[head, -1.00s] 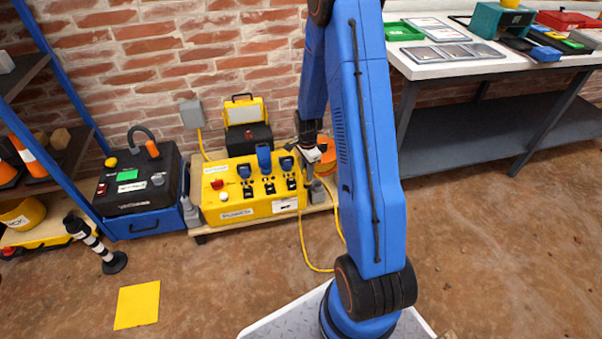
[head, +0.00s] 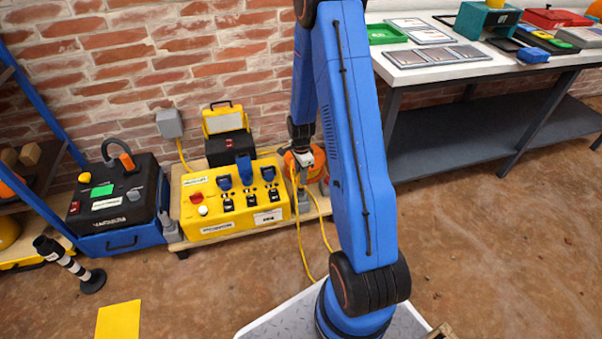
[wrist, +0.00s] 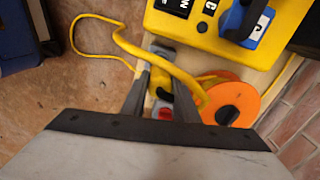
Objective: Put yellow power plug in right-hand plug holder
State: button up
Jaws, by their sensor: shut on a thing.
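My gripper (head: 302,158) is over the right end of the yellow control box in the head view. In the wrist view my gripper (wrist: 159,82) is shut on the yellow power plug (wrist: 163,94), whose yellow cable (wrist: 150,47) loops out past the fingers. The plug itself cannot be made out in the head view. The grey right-hand plug holder (head: 303,201) stands at the right end of the box, below my gripper. A grey part of it (wrist: 160,53) shows just beyond the fingertips in the wrist view. Whether the plug touches the holder cannot be told.
The yellow control box (head: 212,231) with blue switches sits on a wooden pallet. An orange reel (wrist: 242,98) is close beside my fingers. Another grey holder (head: 169,228) stands at the box's left end. A brick wall (head: 150,70) is behind.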

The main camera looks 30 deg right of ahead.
jog(key=shift+f, duration=2.15)
jog(key=shift+f, duration=0.7)
jog(key=o, duration=1.7)
jog(key=shift+c, duration=0.2)
jog(key=shift+r, duration=3.55)
